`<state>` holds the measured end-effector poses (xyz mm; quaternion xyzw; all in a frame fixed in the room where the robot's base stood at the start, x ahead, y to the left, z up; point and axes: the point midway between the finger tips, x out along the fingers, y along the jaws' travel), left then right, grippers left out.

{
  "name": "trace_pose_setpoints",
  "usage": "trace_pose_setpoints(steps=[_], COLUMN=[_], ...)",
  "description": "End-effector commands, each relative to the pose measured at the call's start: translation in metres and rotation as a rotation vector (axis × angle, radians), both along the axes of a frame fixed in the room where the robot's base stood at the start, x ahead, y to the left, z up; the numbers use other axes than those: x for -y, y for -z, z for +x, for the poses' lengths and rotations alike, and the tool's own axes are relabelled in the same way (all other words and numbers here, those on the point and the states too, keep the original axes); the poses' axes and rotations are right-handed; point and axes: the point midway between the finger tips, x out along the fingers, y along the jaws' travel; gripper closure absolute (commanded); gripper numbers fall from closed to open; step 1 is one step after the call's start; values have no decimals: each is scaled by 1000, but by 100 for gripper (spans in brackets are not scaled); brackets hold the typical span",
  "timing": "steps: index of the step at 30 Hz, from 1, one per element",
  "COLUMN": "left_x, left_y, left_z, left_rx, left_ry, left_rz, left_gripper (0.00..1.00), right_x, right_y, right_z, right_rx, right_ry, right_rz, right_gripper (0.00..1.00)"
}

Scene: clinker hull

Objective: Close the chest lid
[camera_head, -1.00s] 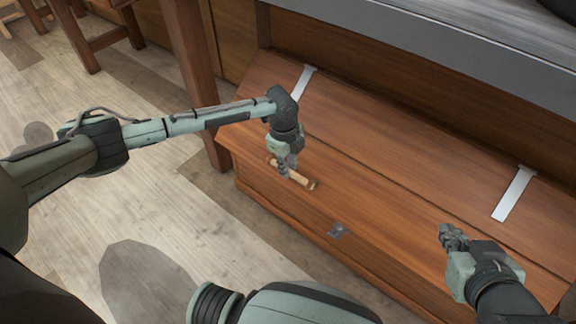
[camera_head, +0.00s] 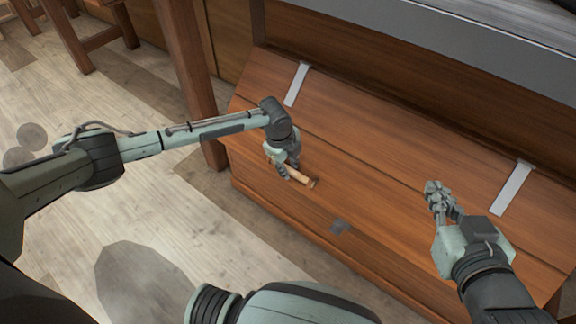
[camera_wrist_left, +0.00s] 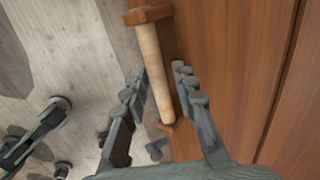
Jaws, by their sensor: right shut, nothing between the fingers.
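The brown wooden chest lid (camera_head: 380,150) lies low over the chest, with no clear gap visible along its front in the head view. Two pale metal straps (camera_head: 297,84) cross its back part. A light wooden bar handle (camera_head: 302,178) sits at the front left and also shows in the left wrist view (camera_wrist_left: 152,60). My left gripper (camera_head: 284,170) is at the handle's left part. In the wrist view its open fingers (camera_wrist_left: 163,75) straddle the bar, with a gap on the right. My right gripper (camera_head: 438,196) is shut and empty, over the lid's right part.
A grey-edged bench top (camera_head: 440,50) overhangs the chest's back. A wooden post (camera_head: 190,80) stands at the chest's left end.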

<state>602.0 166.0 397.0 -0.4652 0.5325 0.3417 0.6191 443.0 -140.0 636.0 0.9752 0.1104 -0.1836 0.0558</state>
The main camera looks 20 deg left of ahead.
Motion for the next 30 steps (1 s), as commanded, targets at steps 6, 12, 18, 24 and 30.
trace_pose_setpoints(steps=[6, 12, 18, 24, 30], left_x=[0, -1, -3, -7, -8], left_y=[-1, -6, -39, -81, -109], left_z=[0, -1, -7, -15, -21], left_rx=[-2, -2, 1, 1, -1], left_ry=[0, -1, 1, 1, 1], left_rz=[1, 0, 0, 1, 1], left_gripper=[62, 62, 62, 62, 62], right_x=[0, 0, 0, 0, 0], right_y=[0, 0, 0, 0, 0], right_z=[0, 0, 0, 0, 0], right_rx=[-1, -1, -1, -1, -1], right_ry=[1, 0, 0, 0, 0], right_rz=[-1, 0, -1, -1, 0], right_gripper=[100, 100, 100, 100, 100])
